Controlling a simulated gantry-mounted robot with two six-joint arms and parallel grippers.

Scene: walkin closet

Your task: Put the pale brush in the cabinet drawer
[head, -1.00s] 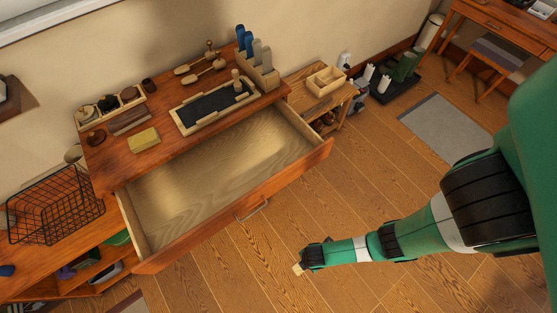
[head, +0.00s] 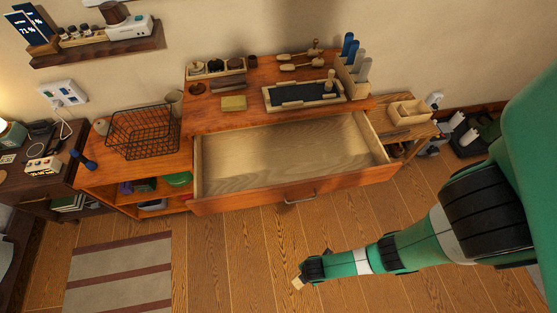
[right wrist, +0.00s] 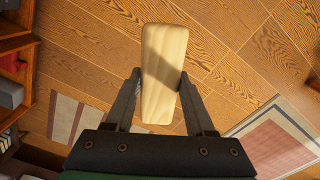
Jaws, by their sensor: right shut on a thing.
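The pale brush (right wrist: 163,70) is a smooth, light wooden block between the two fingers of my right gripper (right wrist: 160,92) in the right wrist view. No bristles can be made out. In the head view my right gripper (head: 304,279) is low over the floor in front of the cabinet, shut on the brush (head: 297,283), whose pale end shows at its tip. The cabinet drawer (head: 285,155) is pulled open and looks empty. It lies above and behind my right gripper in the picture. My left gripper is not in view.
The cabinet top (head: 218,122) holds a yellow block (head: 233,103), a framed dark tray (head: 300,94) and a holder with upright handles (head: 354,75). A black wire basket (head: 142,132) stands left of the drawer. A low side unit (head: 408,131) stands right. Open floor lies in front.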

